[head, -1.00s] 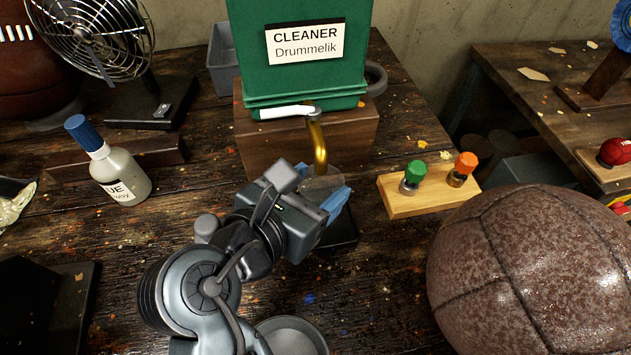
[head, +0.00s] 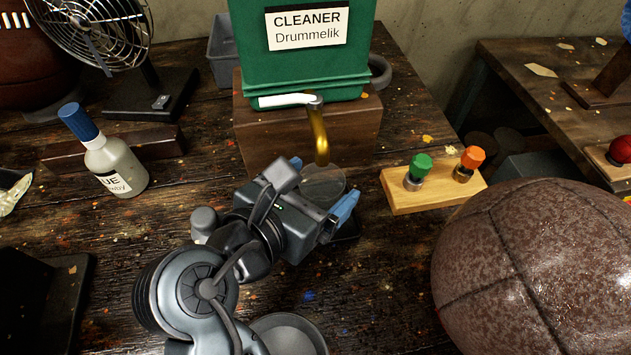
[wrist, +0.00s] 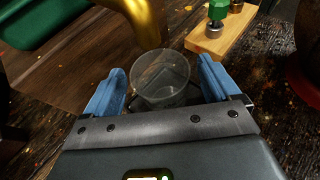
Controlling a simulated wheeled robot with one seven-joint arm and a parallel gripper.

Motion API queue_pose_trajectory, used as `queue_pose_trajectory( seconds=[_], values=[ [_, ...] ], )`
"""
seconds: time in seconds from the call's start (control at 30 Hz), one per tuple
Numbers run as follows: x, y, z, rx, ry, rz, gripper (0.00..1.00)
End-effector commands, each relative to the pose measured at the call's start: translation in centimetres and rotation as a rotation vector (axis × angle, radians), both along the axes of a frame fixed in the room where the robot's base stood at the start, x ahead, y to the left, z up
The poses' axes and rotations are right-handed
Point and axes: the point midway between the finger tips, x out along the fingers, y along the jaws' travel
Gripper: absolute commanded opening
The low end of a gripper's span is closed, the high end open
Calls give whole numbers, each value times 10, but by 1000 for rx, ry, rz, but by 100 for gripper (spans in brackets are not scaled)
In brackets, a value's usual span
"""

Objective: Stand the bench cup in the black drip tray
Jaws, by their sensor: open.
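The bench cup (head: 322,183) is clear and stands upright under the brass spout (head: 319,138) of the green cleaner tank. In the wrist view the cup (wrist: 160,78) sits between the two blue fingers of my gripper (wrist: 162,88), with a gap on both sides. My gripper (head: 322,195) is open and also shows in the head view, at the near side of the cup. The black drip tray (head: 347,226) shows only as a dark edge beneath and right of the gripper; the cup appears to stand in it, but its base is mostly hidden.
The green cleaner tank (head: 296,70) rests on a wooden block (head: 255,140) behind. A wooden stand (head: 432,197) with green and orange knobs is to the right, near a large brown leather ball (head: 545,265). A white bottle (head: 117,167) stands left.

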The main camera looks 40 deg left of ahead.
Motion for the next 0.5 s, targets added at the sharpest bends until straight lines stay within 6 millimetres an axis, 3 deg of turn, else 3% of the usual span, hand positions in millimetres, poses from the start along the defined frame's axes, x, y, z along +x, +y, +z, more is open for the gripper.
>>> queue_pose_trajectory(
  seconds=[0.27,0.5],
  values=[
    [-7,0,5,0,0,1,89],
    [-48,-3,22,2,0,4,89]
  ],
)
